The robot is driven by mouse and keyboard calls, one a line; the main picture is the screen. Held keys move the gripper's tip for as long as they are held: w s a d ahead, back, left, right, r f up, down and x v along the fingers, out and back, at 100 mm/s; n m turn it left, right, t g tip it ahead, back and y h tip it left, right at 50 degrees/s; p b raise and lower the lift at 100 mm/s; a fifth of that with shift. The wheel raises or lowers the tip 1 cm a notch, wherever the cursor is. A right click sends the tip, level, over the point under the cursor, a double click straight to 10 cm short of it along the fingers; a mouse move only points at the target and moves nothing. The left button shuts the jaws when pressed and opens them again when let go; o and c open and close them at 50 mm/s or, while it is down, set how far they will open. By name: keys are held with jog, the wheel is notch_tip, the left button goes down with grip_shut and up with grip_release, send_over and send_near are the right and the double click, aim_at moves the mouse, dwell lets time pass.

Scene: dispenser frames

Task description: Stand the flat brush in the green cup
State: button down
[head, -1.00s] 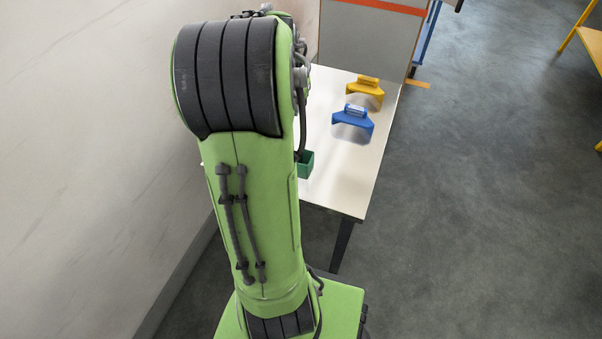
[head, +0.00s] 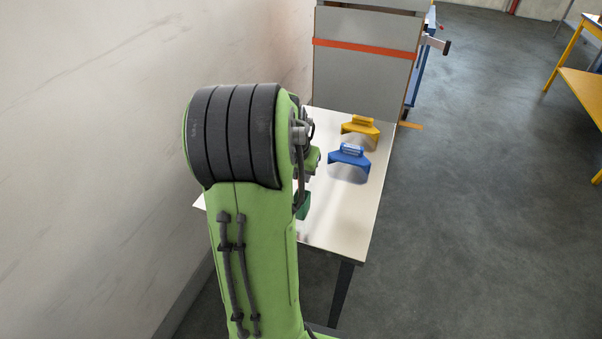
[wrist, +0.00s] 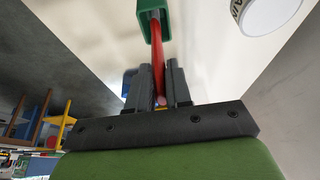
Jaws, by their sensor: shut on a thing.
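My gripper (wrist: 158,72) is shut on the flat brush, whose red handle (wrist: 158,50) stands between its two dark fingers in the wrist view. The far end of the brush overlaps the green cup (wrist: 143,28) at the top of that view. I cannot tell whether that end is inside the cup or only in front of it. In the head view the green cup (head: 304,206) shows as a sliver on the white table, mostly behind my arm. The gripper and brush are hidden there.
A blue holder (head: 348,155) and a yellow holder (head: 361,126) stand on the right of the white table (head: 345,225). A grey panel (head: 367,70) with an orange band rises behind. A white round container (wrist: 268,14) shows in the wrist view. A wall runs along the left.

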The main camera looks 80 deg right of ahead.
jog(key=c, duration=1.1)
grip_release()
jog(key=shift+f, duration=0.1)
jog(key=shift+o, duration=0.2)
jog(key=p+v, duration=0.4)
jog(key=v, duration=0.8)
jog(key=w+a+r+n+t+y, duration=0.15)
jog(key=w+a+n, duration=0.25)
jog(key=a, duration=0.4)
jog(key=w+a+r+n+t, duration=0.1)
jog(key=w+a+n+t, duration=0.15)
jog(key=w+a, duration=0.35)
jog(key=w+a+r+n+t, duration=0.1)
jog(key=w+a+n, duration=0.3)
jog(key=a, duration=0.5)
jog(key=s+a+n+y, duration=0.1)
jog(key=s+a+n, duration=0.1)
jog(key=a+n, duration=0.2)
jog(key=s+a+f+n+t+y, duration=0.1)
jog(key=s+a+n, duration=0.2)
jog(key=a, duration=0.6)
jog(key=shift+f+n+y, duration=0.35)
jog(key=shift+n, duration=0.4)
notch_tip(320, 180, up, 7)
jog(key=p, duration=0.6)
jog(key=shift+p, duration=0.4)
